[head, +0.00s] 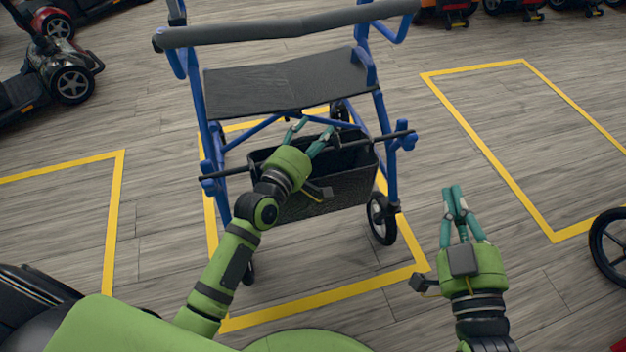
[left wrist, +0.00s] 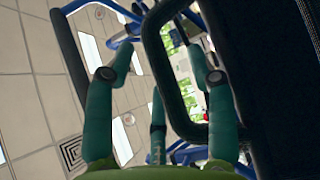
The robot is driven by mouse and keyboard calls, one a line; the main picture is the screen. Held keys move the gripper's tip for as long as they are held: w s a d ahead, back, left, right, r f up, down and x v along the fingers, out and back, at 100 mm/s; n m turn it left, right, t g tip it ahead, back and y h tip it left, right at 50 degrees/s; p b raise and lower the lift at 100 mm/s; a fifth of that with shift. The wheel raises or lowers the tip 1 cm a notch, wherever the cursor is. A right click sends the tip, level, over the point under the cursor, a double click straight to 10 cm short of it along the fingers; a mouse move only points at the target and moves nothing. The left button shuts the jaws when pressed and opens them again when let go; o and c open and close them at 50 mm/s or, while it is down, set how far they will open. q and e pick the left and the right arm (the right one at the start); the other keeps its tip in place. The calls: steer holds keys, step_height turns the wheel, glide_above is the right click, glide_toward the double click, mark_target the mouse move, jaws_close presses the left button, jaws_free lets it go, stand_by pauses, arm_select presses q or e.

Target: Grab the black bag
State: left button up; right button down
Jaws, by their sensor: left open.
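The black bag (head: 335,190) is an open-topped basket-like bag hanging at the front of a blue-framed rollator (head: 202,110), below its black seat. My left gripper (head: 316,126) is open and empty at the bag's upper edge, with its fingers over the opening. Its wrist covers part of the bag's front left. In the left wrist view, a black tubular loop (left wrist: 152,45) passes between the spread fingers; I cannot tell whether it touches them. My right gripper (head: 453,190) has its fingers together, with nothing seen between them, apart from the bag to the right.
A thin dark rod (head: 228,173) crosses at the bag's top. The rollator stands within a yellow floor outline (head: 330,292), with a wheel (head: 381,218) right of the bag. Scooters (head: 70,75) stand at the upper left. The outlined floor at the right (head: 525,140) is free.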

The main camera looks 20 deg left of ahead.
arm_select(q)
jaws_close()
steer(key=shift+r, duration=0.1)
